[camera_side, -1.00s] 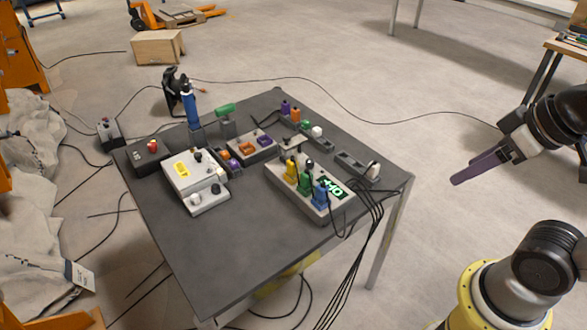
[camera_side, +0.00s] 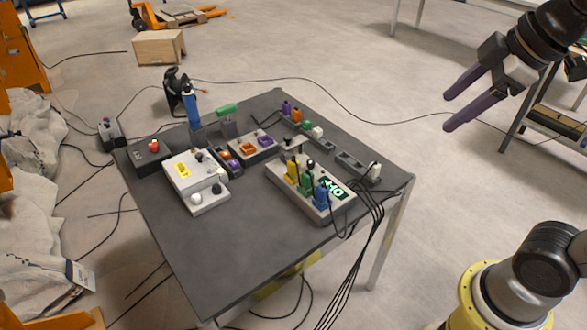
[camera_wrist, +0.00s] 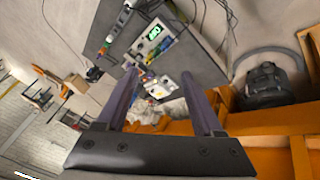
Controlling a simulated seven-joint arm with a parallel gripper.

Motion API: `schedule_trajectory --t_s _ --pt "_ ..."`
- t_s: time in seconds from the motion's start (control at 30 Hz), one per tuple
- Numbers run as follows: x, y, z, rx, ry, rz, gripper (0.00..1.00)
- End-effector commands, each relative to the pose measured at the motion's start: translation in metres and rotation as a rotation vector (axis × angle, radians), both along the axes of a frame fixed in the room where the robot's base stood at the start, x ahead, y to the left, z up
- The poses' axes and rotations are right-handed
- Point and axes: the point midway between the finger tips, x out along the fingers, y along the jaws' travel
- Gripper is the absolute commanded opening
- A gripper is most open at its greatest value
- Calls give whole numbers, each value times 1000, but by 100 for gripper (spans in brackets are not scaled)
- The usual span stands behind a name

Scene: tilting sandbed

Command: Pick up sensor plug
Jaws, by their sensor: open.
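A light box with a lit green display (camera_side: 333,188) sits toward the right of the dark table. Yellow (camera_side: 291,170), green (camera_side: 305,181) and blue (camera_side: 321,194) plugs stand upright in its top. I cannot tell which of them is the sensor plug. My gripper (camera_side: 448,112) is open and empty, with two long purple fingers pointing left, in the air to the right of the table. In the wrist view, my two fingers (camera_wrist: 160,73) are apart, with the table and display box beyond them.
On the table (camera_side: 252,245) are a white box (camera_side: 190,173) with a yellow label, a red-button box (camera_side: 153,148), and a tray with orange and purple parts (camera_side: 250,147). Black cables hang off the table's right side. The table's front part is clear.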

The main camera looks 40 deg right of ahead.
Motion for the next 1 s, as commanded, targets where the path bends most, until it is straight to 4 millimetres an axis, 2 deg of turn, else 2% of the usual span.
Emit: schedule_trajectory --t_s 0.03,0.1,0.23,0.37,0.47,0.67,0.8,0.9,1.0 --pt "18 1 9 -30 13 59 69" --pt "42 3 20 -73 33 147 69" --pt "93 8 31 -146 72 310 69" --pt "145 14 29 -203 117 460 69" --pt "185 20 19 -236 153 561 69" --pt "258 35 -24 -274 232 732 69" --pt "301 46 -71 -276 295 813 69" --pt "324 53 -110 -265 339 836 69" --pt "337 60 -146 -251 384 850 69"
